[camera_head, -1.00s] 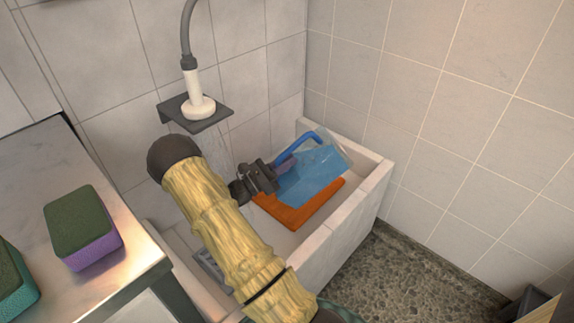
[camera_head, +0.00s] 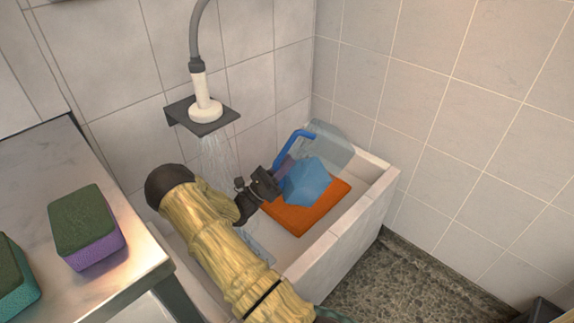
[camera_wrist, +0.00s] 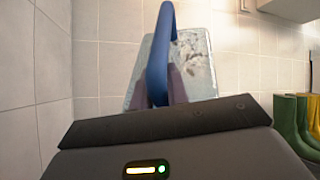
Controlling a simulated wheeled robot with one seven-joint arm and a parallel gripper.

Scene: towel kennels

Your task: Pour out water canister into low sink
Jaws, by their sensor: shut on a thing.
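The water canister (camera_head: 330,139) is a clear vessel with a blue handle, tilted over the low sink (camera_head: 345,228). My gripper (camera_head: 283,170) is shut on its handle, coming from the left. Blue water (camera_head: 307,181) shows at the canister's lower side, above an orange folded cloth (camera_head: 298,217) in the sink. I cannot tell whether this water is still inside or leaving the canister. In the wrist view the blue handle (camera_wrist: 158,50) stands between my fingers, with the clear canister body (camera_wrist: 200,62) behind it.
A white shower head (camera_head: 204,108) on a dark wall bracket runs water down at the sink's left end. A counter (camera_head: 130,215) with two sponges (camera_head: 88,228) stands at the left. Tiled walls close in behind and right. Boots (camera_wrist: 284,119) show right in the wrist view.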

